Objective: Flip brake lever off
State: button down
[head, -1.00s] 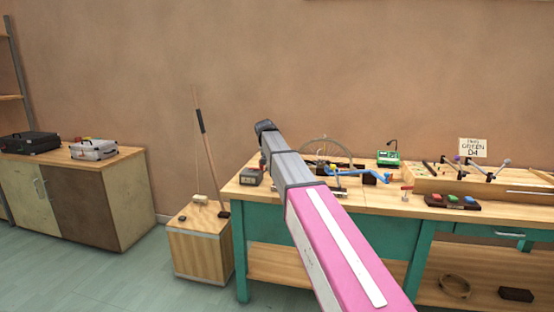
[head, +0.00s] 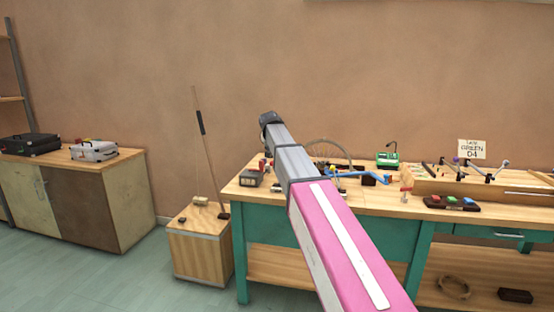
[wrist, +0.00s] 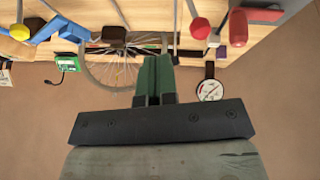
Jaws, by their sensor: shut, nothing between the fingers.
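A bicycle wheel (wrist: 118,75) stands at the bench in the wrist view, left of my fingers; in the head view its rim (head: 325,140) shows beyond my arm. A thin lever with a red knob (wrist: 200,28) is right of the wheel in the wrist view. It may be the brake lever, but I cannot be sure. My gripper (wrist: 158,62) has green fingers, shut together and empty, between the wheel and a round dial gauge (wrist: 210,90). The fingers look apart from the red knob. In the head view my arm hides them.
A blue crank (head: 372,177), a green box (head: 387,160) and several levers stand along the bench (head: 340,202). A red handle (wrist: 262,15) is close by in the wrist view. A wooden box (head: 200,258) stands left of the bench. Wall space above is clear.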

jog(key=v, duration=0.7)
jog(key=shift+a, duration=0.1)
jog(key=s+d+f+g, duration=0.1)
jog(key=s+d+f, duration=0.15)
jog(key=f, duration=0.55)
jog(key=s+d+f, duration=0.1)
jog(key=s+f, duration=0.3)
jog(key=f, duration=0.4)
jog(key=s+d+f+n+g+y, duration=0.1)
jog(key=s+d+f+g, duration=0.1)
jog(key=s+f, duration=1.1)
jog(key=s+d+f+n+g+y, duration=0.1)
jog(key=s+d+f, duration=0.3)
jog(key=s+f, duration=1)
notch_tip(320, 180, down, 2)
jog(key=shift+d+f+g+y, duration=0.1)
jog(key=shift+d+g+y, duration=0.2)
jog(key=shift+g+y, duration=0.25)
